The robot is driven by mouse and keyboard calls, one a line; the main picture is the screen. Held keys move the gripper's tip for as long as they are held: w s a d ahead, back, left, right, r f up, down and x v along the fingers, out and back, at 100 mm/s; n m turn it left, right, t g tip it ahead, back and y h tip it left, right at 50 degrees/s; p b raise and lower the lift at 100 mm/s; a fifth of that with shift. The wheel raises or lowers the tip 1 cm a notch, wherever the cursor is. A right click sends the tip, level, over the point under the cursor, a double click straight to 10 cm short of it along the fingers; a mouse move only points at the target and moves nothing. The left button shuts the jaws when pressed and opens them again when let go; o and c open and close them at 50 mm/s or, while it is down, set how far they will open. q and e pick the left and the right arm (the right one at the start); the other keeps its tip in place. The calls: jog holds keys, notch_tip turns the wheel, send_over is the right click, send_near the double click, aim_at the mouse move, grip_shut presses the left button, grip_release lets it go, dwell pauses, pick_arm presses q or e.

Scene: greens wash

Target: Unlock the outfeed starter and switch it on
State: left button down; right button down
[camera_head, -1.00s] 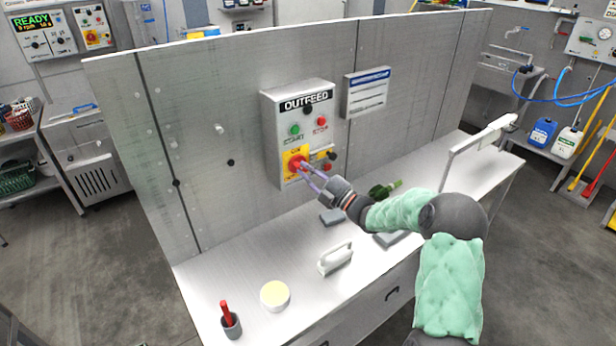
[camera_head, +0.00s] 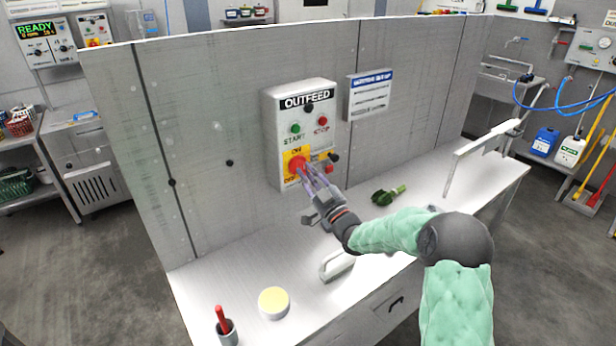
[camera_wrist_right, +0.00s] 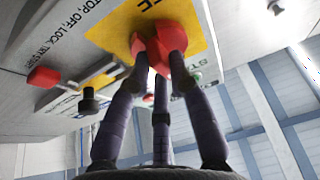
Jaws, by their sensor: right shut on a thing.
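The OUTFEED starter box (camera_head: 271,135) is fixed to the grey panel. It has a green START button (camera_head: 295,128), a red STOP button (camera_head: 322,121) and a red rotary knob (camera_head: 296,163) on a yellow plate. My right gripper (camera_head: 304,172) is shut on the red knob, seen from below in the right wrist view (camera_wrist_right: 157,46), where the fingers bracket it. To the knob's right are a small black knob (camera_head: 334,157) and a red piece (camera_head: 329,169); I cannot tell if the red piece is a padlock. My left gripper is out of view.
The worktop below the box holds a yellow-topped tub (camera_head: 274,302), a cup with a red handle (camera_head: 227,332), a white-handled tool (camera_head: 336,266) and a green vegetable (camera_head: 388,194). A notice (camera_head: 370,95) hangs right of the box.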

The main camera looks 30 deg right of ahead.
jog(key=shift+f+m, duration=0.15)
jog(key=shift+m, duration=0.25)
jog(key=c, duration=1.4)
grip_release()
jog(key=a+v, duration=0.1)
jog(key=v, duration=1.1)
jog(key=shift+d, duration=0.35)
jog(key=shift+s, duration=0.1)
